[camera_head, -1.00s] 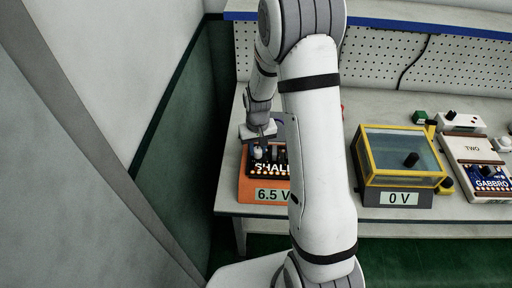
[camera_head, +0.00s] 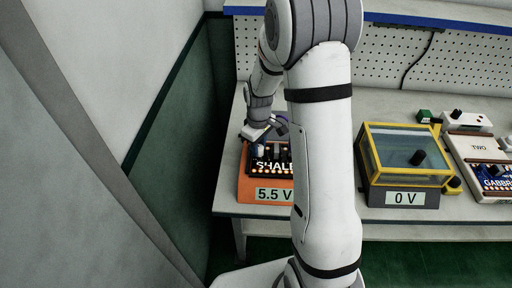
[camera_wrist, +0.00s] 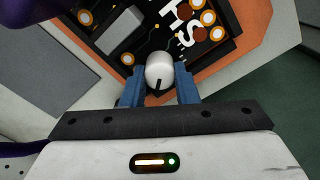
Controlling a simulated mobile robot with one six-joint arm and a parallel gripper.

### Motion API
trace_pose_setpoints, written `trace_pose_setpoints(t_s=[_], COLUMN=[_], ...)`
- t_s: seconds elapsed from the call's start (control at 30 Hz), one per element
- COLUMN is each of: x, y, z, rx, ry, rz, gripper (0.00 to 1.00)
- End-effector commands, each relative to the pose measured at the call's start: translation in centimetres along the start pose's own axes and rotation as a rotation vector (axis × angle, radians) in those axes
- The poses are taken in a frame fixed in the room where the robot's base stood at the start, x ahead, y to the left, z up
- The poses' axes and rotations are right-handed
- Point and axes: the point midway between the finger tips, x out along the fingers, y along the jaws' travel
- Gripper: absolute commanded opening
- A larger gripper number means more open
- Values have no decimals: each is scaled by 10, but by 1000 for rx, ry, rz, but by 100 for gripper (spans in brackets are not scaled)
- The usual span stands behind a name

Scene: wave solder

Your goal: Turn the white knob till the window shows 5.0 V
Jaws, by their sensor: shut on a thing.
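The white knob (camera_wrist: 160,72) sits between the blue fingers of my gripper (camera_wrist: 160,86) in the wrist view, and the gripper is shut on it. A dark pointer mark on the knob faces toward the gripper body. The knob stands on a dark board (camera_wrist: 120,40) with white lettering, set on an orange base. In the head view the orange unit (camera_head: 246,190) has a window (camera_head: 273,195) that reads 5.5 V. My arm hides the unit's right side.
A yellow-framed box (camera_head: 404,181) with a clear cover stands to the right, its window (camera_head: 404,198) reading 0 V. Further right is a panel marked TWO (camera_head: 478,147) with a blue board (camera_head: 493,171). A pegboard (camera_head: 385,60) is behind the bench.

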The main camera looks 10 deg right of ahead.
Motion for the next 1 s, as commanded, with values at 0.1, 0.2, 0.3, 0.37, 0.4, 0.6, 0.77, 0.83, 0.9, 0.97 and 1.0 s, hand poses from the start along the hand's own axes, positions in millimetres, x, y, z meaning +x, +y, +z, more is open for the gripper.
trace_pose_setpoints(t_s=[0.1, 0.2, 0.3, 0.37, 0.4, 0.6, 0.77, 0.83, 0.9, 0.97, 1.0], x=[1, 0, 0, 0, 0, 0, 0, 0, 0, 0, 0], y=[0, 1, 1, 1, 1, 1, 1, 1, 1, 1, 1], z=[0, 0, 0, 0, 0, 0, 0, 0, 0, 0, 0], rx=[-53, -85, -106, -114, -117, -121, -120, -120, -120, -120, -120], ry=[1, 1, 1, 0, 0, 0, 0, 0, 0, 0, 0], rz=[1, 1, 1, 1, 1, 0, 1, 1, 1, 0, 0], gripper=[4, 4, 4, 4, 4, 4, 4, 30, 36, 41, 44])
